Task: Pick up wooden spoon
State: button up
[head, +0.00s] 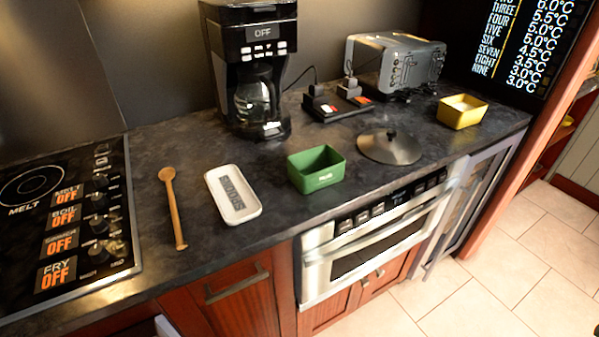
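The wooden spoon (174,210) lies flat on the dark countertop (145,272), between the stove and a white spoon rest. Its bowl points to the back and its handle end points toward the counter's front edge. Nothing covers it. My gripper does not show clearly in the head view. A small pale shape sits at the bottom edge, below the spoon, and I cannot tell what it is.
A black stove (65,215) is left of the spoon and the white spoon rest (233,194) is right. Further right are a green container (317,176), a lid (389,150) and a yellow container (462,111). A coffee maker (255,70) and toaster (400,62) stand behind.

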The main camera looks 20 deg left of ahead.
aim_at(167, 175)
jog(key=u, duration=1.8)
